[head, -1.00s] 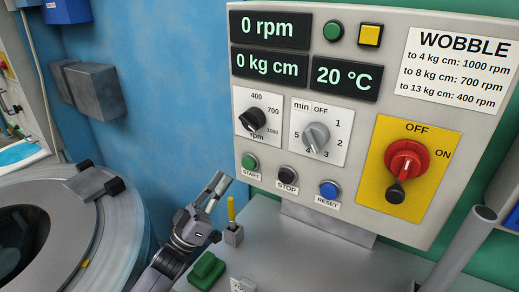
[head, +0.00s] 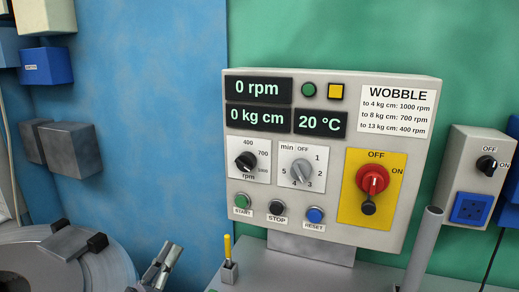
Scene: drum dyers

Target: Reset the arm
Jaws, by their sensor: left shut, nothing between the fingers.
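My left gripper (head: 165,257) is at the bottom of the head view, left of the control panel (head: 304,240). Its fingers are shut and empty, pointing up and to the right, apart from the panel. The rest of that arm is below the picture. My right gripper is not in view.
The grey panel has displays reading 0 rpm, 0 kg cm and 20 °C, dials, push buttons and a red main switch (head: 372,180). A small holder with a yellow stick (head: 228,250) stands right of the gripper. The drum machine (head: 75,256) is at lower left. A socket box (head: 472,180) hangs at right.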

